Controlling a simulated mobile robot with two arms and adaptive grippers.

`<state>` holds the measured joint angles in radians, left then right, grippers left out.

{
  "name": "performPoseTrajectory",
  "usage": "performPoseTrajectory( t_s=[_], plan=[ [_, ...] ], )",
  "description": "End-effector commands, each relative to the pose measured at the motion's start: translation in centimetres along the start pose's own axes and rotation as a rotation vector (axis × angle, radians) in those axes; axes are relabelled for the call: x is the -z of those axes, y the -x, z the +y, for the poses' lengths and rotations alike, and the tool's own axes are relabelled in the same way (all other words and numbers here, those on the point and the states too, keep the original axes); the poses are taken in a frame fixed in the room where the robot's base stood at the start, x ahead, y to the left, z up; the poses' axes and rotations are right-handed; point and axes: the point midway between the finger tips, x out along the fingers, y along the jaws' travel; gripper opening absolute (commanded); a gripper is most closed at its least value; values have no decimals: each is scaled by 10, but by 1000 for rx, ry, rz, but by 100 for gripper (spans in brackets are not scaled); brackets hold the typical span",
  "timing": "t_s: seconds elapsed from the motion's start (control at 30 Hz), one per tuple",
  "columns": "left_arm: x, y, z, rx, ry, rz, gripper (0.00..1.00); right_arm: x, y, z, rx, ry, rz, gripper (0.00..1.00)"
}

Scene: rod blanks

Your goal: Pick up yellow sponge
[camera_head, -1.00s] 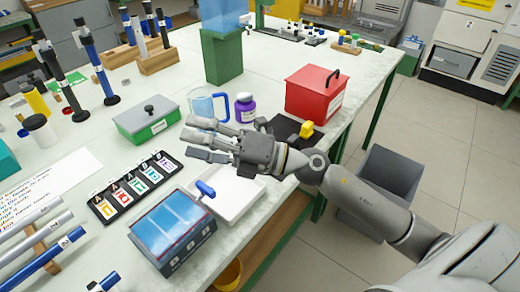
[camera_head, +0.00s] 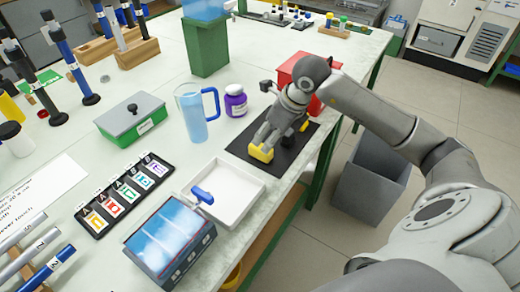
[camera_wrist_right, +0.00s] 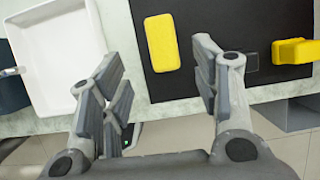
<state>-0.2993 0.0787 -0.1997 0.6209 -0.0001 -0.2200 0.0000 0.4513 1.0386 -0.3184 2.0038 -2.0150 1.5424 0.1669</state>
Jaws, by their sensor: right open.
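A yellow block, apparently the sponge (camera_head: 260,153), lies on the black mat (camera_head: 240,147) near the table's front edge. In the right wrist view the sponge (camera_wrist_right: 162,43) lies flat near the mat's left side, just beyond my fingers. My right gripper (camera_head: 272,138) is over the mat, its fingers pointing down close to the sponge. In the right wrist view the gripper (camera_wrist_right: 160,80) is open and empty, its fingers spread to either side of the sponge's line. My left gripper is out of view.
A second yellow piece (camera_wrist_right: 294,51) lies on the mat's right side, beside a small clear-looking piece (camera_wrist_right: 251,60). A white tray (camera_head: 246,207) stands left of the mat. A grey bin (camera_head: 365,185) is on the floor.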

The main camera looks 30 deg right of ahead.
Motion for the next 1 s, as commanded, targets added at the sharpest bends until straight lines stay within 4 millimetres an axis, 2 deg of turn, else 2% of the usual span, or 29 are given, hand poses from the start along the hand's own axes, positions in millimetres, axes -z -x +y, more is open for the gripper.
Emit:
performPoseTrajectory(
  t_s=[0.1,0.37,0.6,0.9,1.0],
  plan=[
    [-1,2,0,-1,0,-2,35,-1,-17,1,-4,-1,0,57],
    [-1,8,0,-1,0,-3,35,-2,-39,-1,-5,-2,-1,57],
    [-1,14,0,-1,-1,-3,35,-3,-73,-3,-6,0,-2,57],
    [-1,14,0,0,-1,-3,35,-3,-79,-4,-2,2,-3,57],
    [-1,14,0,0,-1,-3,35,-3,-79,-4,-2,2,-3,46]
  ],
)
